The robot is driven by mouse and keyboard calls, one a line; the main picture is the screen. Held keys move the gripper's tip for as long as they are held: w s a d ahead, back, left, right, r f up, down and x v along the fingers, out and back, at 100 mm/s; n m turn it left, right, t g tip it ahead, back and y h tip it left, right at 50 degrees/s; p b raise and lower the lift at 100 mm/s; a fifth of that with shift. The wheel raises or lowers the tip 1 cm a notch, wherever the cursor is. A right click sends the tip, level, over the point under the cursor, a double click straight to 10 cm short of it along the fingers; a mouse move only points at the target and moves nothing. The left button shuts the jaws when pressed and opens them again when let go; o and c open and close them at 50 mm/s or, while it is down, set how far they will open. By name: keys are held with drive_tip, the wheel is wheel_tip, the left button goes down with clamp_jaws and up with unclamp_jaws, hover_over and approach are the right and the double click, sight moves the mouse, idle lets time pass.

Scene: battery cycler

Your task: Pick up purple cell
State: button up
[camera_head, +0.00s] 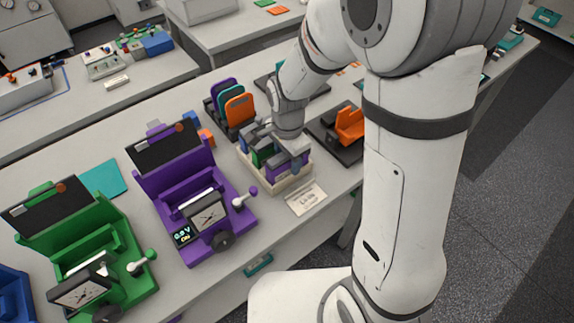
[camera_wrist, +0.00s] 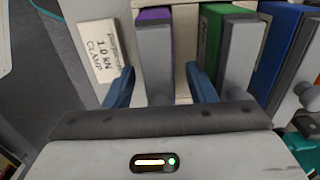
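The purple cell (camera_head: 288,168) stands in a cream tray (camera_head: 293,185) on the bench, at the tray's near right end. In the wrist view the purple cell (camera_wrist: 154,15) shows its purple edge and a grey end block, between my two blue fingers. My gripper (camera_wrist: 162,80) is open, one finger on each side of the cell, with a gap visible on the right. The head view shows my gripper (camera_head: 289,145) over the tray, its fingers mostly hidden. I cannot tell how deep they reach.
A green cell (camera_wrist: 220,30) stands close beside my right finger, with a blue cell (camera_wrist: 277,50) beyond it. A label card (camera_head: 306,198) lies in front of the tray. A purple clamp station (camera_head: 185,190) and a green one (camera_head: 85,250) stand to the left, an orange-seated station (camera_head: 349,127) to the right.

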clamp_jaws()
idle(0.3)
drive_tip(key=shift+r, duration=0.1)
